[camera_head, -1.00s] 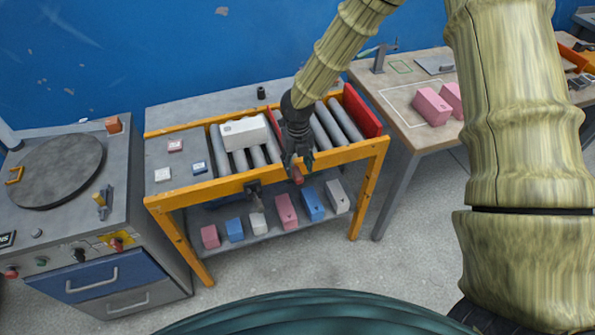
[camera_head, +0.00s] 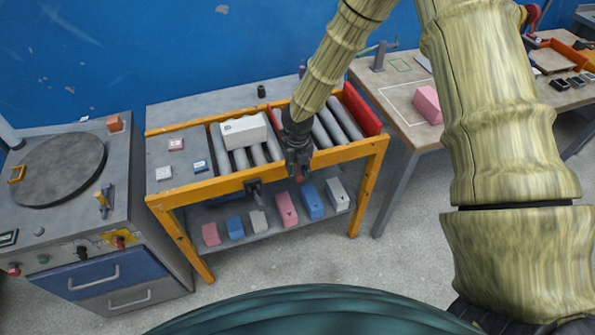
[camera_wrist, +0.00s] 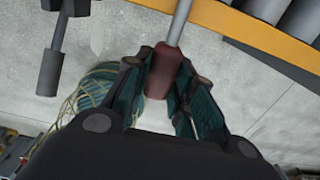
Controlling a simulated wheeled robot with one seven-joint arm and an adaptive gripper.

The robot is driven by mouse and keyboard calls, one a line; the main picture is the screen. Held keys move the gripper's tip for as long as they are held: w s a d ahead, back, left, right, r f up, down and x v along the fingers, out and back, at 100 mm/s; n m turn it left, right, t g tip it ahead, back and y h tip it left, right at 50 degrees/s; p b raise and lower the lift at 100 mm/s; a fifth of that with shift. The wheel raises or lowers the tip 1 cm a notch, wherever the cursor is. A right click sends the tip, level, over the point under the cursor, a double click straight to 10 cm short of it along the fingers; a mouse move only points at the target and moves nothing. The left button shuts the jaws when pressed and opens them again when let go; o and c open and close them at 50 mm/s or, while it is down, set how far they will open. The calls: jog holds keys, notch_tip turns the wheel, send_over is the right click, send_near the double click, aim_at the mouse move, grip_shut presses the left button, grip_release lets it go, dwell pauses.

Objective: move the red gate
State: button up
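A red plate (camera_head: 276,116) shows just left of my wrist, between the rollers, mostly hidden by my arm; it may be the red gate. A larger red panel (camera_head: 361,110) stands upright at the right end of the roller table. My gripper (camera_head: 299,176) is at the table's front edge, pointing down. In the wrist view my gripper (camera_wrist: 167,72) has its fingers on both sides of a dark red handle (camera_wrist: 161,76) on a grey rod, and seems shut on it. How the handle joins the plate is hidden.
A white block (camera_head: 245,131) lies on the rollers left of my arm. A black-handled lever (camera_head: 254,190) hangs from the orange front rail (camera_head: 225,185). Several coloured blocks stand on the lower shelf (camera_head: 265,231). A workbench (camera_head: 398,92) with a pink block (camera_head: 427,104) is at right.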

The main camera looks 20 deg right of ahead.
grip_shut()
jog(key=shift+f+b, duration=0.6)
jog(key=shift+f, duration=2.1)
jog(key=shift+s, duration=0.1)
jog(key=o, duration=0.9)
grip_release()
jog(key=shift+f, duration=0.1)
jog(key=shift+c, duration=0.2)
notch_tip(320, 180, up, 12)
jog(key=shift+r, duration=0.1)
